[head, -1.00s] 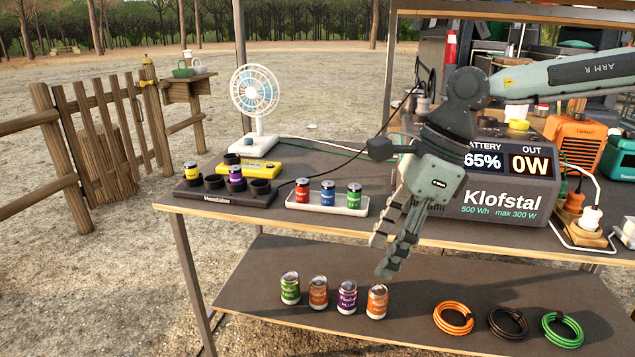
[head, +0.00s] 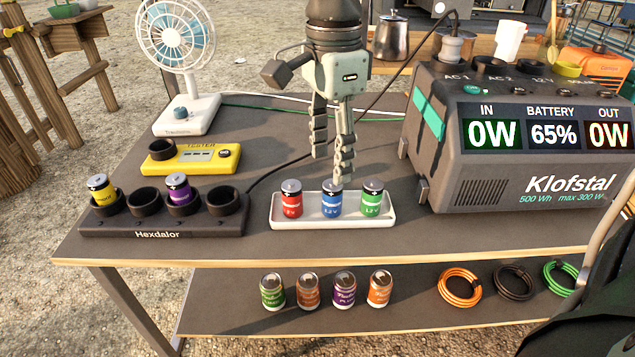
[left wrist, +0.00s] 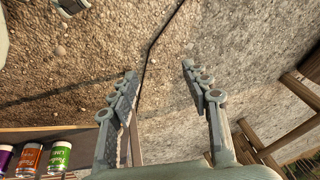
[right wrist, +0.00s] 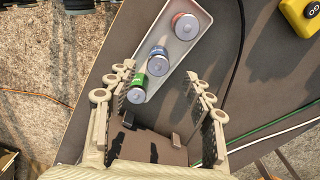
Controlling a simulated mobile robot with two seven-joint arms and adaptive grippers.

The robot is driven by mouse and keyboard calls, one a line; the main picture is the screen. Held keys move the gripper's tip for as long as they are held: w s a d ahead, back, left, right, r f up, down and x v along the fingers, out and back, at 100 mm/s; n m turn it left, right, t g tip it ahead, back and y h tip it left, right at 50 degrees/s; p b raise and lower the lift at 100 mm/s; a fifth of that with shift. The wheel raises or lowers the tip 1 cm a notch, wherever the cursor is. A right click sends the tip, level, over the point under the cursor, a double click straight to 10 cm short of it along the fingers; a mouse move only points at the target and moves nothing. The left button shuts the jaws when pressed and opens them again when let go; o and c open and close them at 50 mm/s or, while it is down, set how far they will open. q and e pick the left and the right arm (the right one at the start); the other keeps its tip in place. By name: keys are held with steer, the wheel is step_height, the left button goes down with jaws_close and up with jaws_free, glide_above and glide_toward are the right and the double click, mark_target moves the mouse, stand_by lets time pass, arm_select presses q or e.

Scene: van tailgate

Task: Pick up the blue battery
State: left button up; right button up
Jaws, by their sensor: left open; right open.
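The blue battery (head: 331,199) stands upright between the red battery (head: 291,199) and the green battery (head: 372,198) in a white tray (head: 279,220). My right gripper (head: 331,180) points down from behind, its tips just above and behind the blue battery. In the right wrist view the open fingers (right wrist: 160,76) are empty; the blue battery (right wrist: 158,64) lies near their tips, and the green battery (right wrist: 138,90) is close to the left finger. My left gripper (left wrist: 158,72) is open and empty over gravel, away from the batteries.
The Hexdalor charger (head: 160,226) holds a yellow and a purple battery. A yellow tester (head: 205,158) and a fan (head: 190,112) stand behind it. The Klofstal power station (head: 460,185) is at right. Cans and cable coils lie on the lower shelf (head: 225,318).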

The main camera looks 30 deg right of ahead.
mark_target(332, 190)
steer(key=f, duration=0.7)
steer(key=shift+s+d+f, duration=0.1)
steer(key=shift+s+d, duration=0.05)
steer(key=shift+d, duration=0.05)
steer(key=shift+c, duration=0.4)
jaws_close()
